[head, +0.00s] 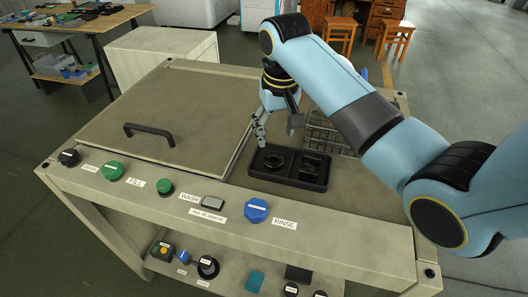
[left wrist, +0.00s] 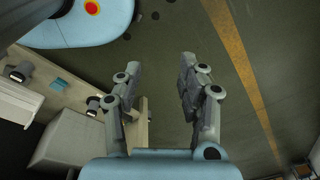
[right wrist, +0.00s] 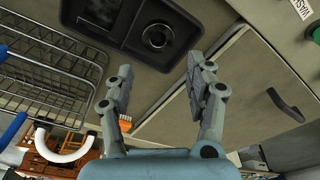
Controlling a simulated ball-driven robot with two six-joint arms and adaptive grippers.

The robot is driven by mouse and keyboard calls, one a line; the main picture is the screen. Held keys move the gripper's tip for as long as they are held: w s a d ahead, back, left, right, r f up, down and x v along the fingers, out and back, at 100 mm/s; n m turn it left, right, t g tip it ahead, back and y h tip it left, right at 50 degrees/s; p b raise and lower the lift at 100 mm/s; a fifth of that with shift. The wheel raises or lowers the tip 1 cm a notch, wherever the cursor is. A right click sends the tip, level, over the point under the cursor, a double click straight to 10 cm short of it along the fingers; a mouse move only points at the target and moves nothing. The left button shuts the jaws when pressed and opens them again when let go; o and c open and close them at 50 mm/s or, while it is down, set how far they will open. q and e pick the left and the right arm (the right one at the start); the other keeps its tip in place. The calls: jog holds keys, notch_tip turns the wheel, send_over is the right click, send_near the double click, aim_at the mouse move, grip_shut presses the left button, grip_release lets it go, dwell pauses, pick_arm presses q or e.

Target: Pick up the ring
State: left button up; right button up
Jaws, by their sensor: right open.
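The ring (head: 273,161) is dark and round. It lies in the left compartment of a black two-part tray (head: 290,179) on the bench top in the head view. The ring also shows at the top of the right wrist view (right wrist: 157,37). My right gripper (head: 277,128) is open and empty above the tray, apart from the ring. In the right wrist view its fingertips (right wrist: 160,66) are spread, with the ring just beyond them. My left gripper (left wrist: 158,72) is open and empty over the floor in the left wrist view. It is outside the head view.
A wire basket (head: 328,132) stands behind the tray, partly hidden by my right arm. A flat lid with a black handle (head: 149,132) covers the bench's left side. Knobs and a blue button (head: 257,210) line the front edge. The lower shelf holds small items.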

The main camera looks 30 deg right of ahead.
send_over(274, 157)
jog(key=s+a, duration=0.1)
jog(key=s, duration=0.1)
notch_tip(274, 157, down, 4)
jog(key=shift+a+f, duration=0.15)
jog(key=shift+f, duration=0.1)
jog(key=shift+w+f, duration=0.1)
jog(key=shift+f, duration=0.2)
jog(key=f, duration=0.5)
jog(key=shift+w+d, duration=0.2)
jog(key=shift+w, duration=0.15)
jog(key=c, duration=0.3)
pick_arm(q)
jog(key=shift+s+r, duration=0.1)
jog(key=shift+s, duration=0.45)
pick_arm(e)
jog(key=c, duration=0.7)
